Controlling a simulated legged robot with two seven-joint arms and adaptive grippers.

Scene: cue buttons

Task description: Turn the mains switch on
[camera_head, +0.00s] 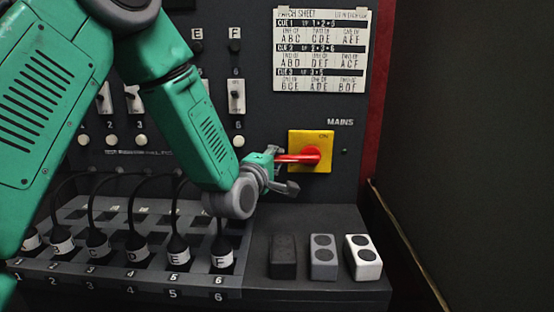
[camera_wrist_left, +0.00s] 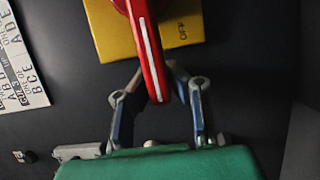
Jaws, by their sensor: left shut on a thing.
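The mains switch is a yellow plate (camera_head: 324,165) on the dark panel with a red rotary handle (camera_head: 303,158). The handle lies about level and points left; "ON" is printed at the plate's top. In the left wrist view the red handle (camera_wrist_left: 148,50) comes down between the fingers, and "OFF" shows on the yellow plate (camera_wrist_left: 182,32). My left gripper (camera_head: 278,168) reaches in from the left and is shut on the handle's outer end. It also shows in the left wrist view (camera_wrist_left: 158,88), fingers on both sides of the handle. My right gripper is out of view.
A small dark lamp (camera_head: 345,151) sits right of the switch. A patch sheet (camera_head: 320,50) hangs above. Black, grey and white button boxes (camera_head: 323,257) stand on the ledge below. Plugs with cables (camera_head: 180,252) and toggle switches (camera_head: 237,97) are to the left.

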